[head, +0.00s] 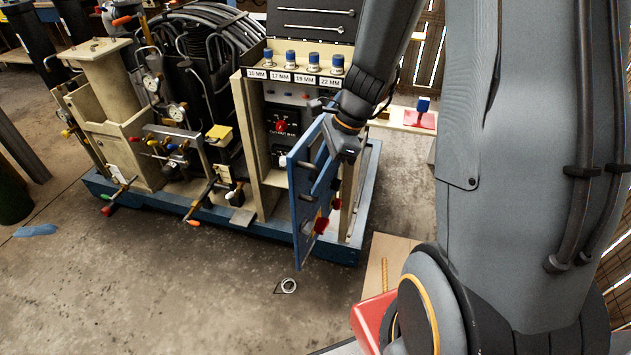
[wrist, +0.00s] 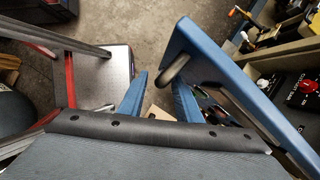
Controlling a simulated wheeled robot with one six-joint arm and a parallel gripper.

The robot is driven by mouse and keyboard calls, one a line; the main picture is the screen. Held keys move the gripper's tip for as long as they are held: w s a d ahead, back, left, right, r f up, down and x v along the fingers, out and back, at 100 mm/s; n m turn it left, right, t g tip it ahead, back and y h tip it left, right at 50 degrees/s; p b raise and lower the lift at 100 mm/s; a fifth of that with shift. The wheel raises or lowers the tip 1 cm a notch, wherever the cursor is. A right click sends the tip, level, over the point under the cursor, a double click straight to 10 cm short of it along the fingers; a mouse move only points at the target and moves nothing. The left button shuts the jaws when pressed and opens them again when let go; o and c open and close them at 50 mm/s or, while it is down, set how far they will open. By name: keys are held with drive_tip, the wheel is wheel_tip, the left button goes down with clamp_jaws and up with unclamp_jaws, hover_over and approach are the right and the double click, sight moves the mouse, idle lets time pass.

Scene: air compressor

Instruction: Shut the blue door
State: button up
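The blue door (head: 303,200) stands open, swung out from the front of the cream compressor cabinet (head: 247,125). Red knobs show near its lower part. In the wrist view my gripper's two blue fingers (wrist: 158,98) are apart with nothing held. Whether the right finger touches the door is unclear.
A red control knob (head: 281,127) sits on the panel inside the cabinet. Gauges, valves and hoses (head: 180,110) crowd the machine's left side. A small ring (head: 289,286) lies on the floor. The concrete floor in front is mostly clear.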

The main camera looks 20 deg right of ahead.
drive_tip(key=shift+x, duration=0.75)
clamp_jaws()
